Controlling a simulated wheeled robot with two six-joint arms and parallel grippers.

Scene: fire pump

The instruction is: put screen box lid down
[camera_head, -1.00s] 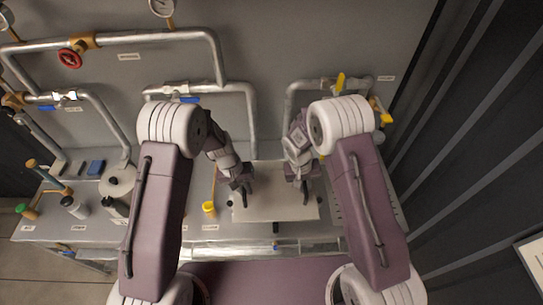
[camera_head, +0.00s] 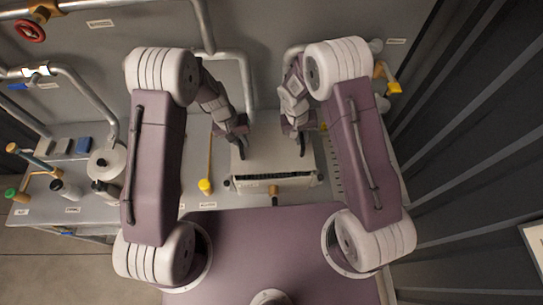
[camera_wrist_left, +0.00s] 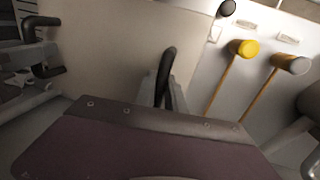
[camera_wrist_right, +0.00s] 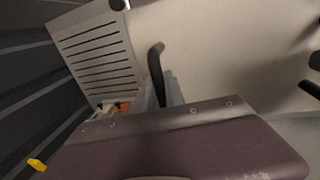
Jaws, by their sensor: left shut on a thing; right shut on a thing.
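The screen box lid (camera_head: 272,152) is a flat pale panel with two black handles. Its front edge lies just above the front of the screen box (camera_head: 288,182); I cannot tell whether it rests fully on it. My left gripper (camera_head: 241,143) is shut on the left handle, which shows in the left wrist view (camera_wrist_left: 166,75). My right gripper (camera_head: 301,138) is shut on the right handle, which shows in the right wrist view (camera_wrist_right: 156,72). The gripper bodies partly hide the lid's back part.
A yellow-headed mallet (camera_head: 205,186) lies left of the box, and a slotted panel (camera_wrist_right: 95,50) lies to its right. Grey pipes (camera_head: 250,90) stand behind. A white round container (camera_head: 105,163) stands on the bench at left. A dark ribbed wall is at right.

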